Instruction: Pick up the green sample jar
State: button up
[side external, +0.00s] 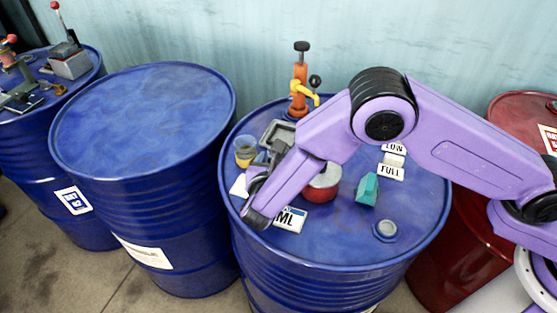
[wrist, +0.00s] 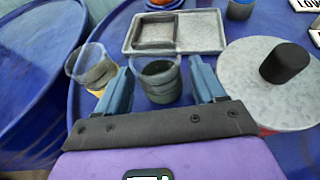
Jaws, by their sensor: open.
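A clear jar with dark grey-green contents (wrist: 158,80) stands upright between my gripper's fingers in the wrist view. It is the likeliest green sample jar, though its colour is dull. My gripper (wrist: 162,82) is open, with one blue finger on each side of the jar; I cannot tell whether they touch it. In the side view my gripper (side external: 264,172) is low over the drum's left part, and my arm hides this jar. A second jar with amber contents (wrist: 92,68) stands just left of the left finger; it also shows in the side view (side external: 245,151).
A grey tray (wrist: 205,42) lies beyond the jars. A red tin with a grey lid (wrist: 245,85) is close on the right. The blue drum top (side external: 335,240) also holds an orange pump (side external: 300,82), a teal block (side external: 367,190) and label cards. Its front is mostly clear.

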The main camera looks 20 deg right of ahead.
jog(key=x, duration=0.4)
jog(key=shift+w, duration=0.2)
jog(key=shift+r, duration=0.1)
jog(key=c, duration=0.8)
